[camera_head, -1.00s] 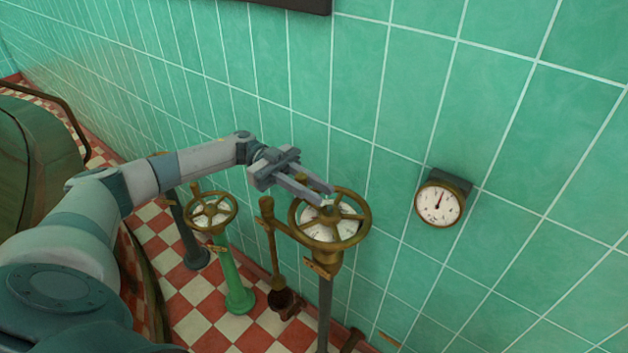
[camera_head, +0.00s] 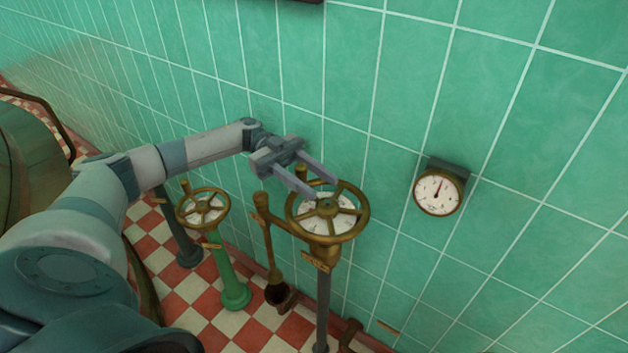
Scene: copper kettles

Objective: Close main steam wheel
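A large brass handwheel (camera_head: 360,222) with spokes stands on a dark post, with a white dial face under its spokes. A smaller brass handwheel (camera_head: 180,212) on a green post stands to its left. The labels are too small to read, so I cannot tell which one is named main steam. My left gripper (camera_head: 325,186) is open over the far left rim of the large wheel. An upright brass knob on that wheel shows between its two fingers; I cannot tell whether they touch it. My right gripper is not in view.
A round gauge (camera_head: 438,193) hangs on the green tiled wall (camera_head: 520,130) to the right. A brass lever (camera_head: 267,240) stands between the two wheels. A large greenish vessel (camera_head: 30,150) is at the left. The red and white floor (camera_head: 205,315) shows below.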

